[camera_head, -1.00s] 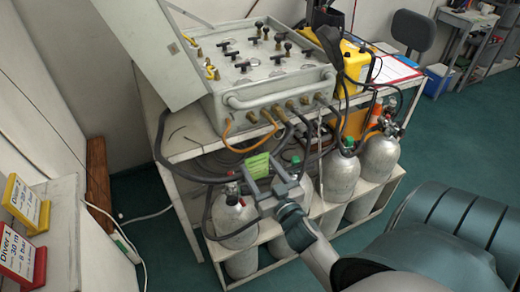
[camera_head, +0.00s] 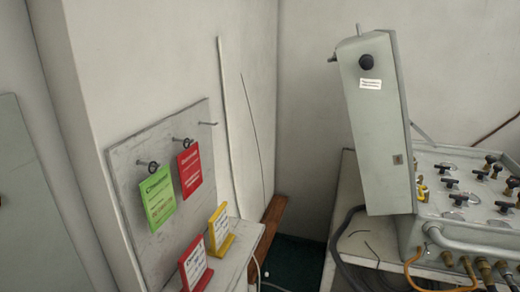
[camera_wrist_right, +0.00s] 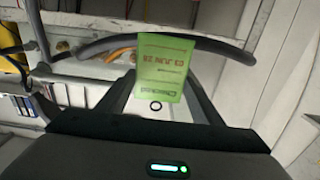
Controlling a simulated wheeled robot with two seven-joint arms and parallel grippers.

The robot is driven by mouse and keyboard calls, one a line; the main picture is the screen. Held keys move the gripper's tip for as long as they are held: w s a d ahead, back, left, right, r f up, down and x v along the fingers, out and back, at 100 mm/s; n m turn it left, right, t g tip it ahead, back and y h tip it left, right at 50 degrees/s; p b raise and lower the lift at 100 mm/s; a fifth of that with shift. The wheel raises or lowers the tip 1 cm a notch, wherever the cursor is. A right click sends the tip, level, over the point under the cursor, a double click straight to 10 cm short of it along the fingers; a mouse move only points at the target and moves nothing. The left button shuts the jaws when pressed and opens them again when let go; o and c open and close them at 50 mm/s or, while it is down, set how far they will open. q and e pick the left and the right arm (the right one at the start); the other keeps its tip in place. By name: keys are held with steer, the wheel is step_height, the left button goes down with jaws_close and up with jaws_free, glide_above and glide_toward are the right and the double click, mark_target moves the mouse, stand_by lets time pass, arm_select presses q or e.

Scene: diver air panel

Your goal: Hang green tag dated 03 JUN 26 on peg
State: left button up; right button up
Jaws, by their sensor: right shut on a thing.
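My right gripper (camera_wrist_right: 165,88) is shut on a green tag (camera_wrist_right: 164,68) in the right wrist view. The tag's print appears upside down there and reads 03 JUN 26. A dark ring (camera_wrist_right: 155,106) shows just below the tag. In the head view, a grey board (camera_head: 135,210) on the left wall carries pegs. Another green tag (camera_head: 158,198) hangs on the left peg and a red tag (camera_head: 190,170) on the middle peg. The right peg (camera_head: 208,124) is bare. Neither gripper shows in the head view, and my left gripper is not seen.
A red sign (camera_head: 194,264) and a yellow sign (camera_head: 219,228) stand on the ledge below the board. The air panel (camera_head: 460,200) with its raised lid (camera_head: 375,130) is at the right. A dark hose (camera_wrist_right: 100,46) crosses near my right gripper in the wrist view.

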steer(key=s+a+r+n+y, duration=0.1)
steer(key=s+a+r+y, duration=0.1)
steer(key=a+r, duration=0.3)
steer(key=s+a+r+n+y, duration=0.1)
steer(key=s+a+r+y, duration=0.1)
steer(key=a, duration=1)
step_height(320, 180, up, 3)
steer(key=shift+s+a+f+n, duration=0.1)
steer(key=shift+s+a+n, duration=0.2)
steer(key=shift+s, duration=0.45)
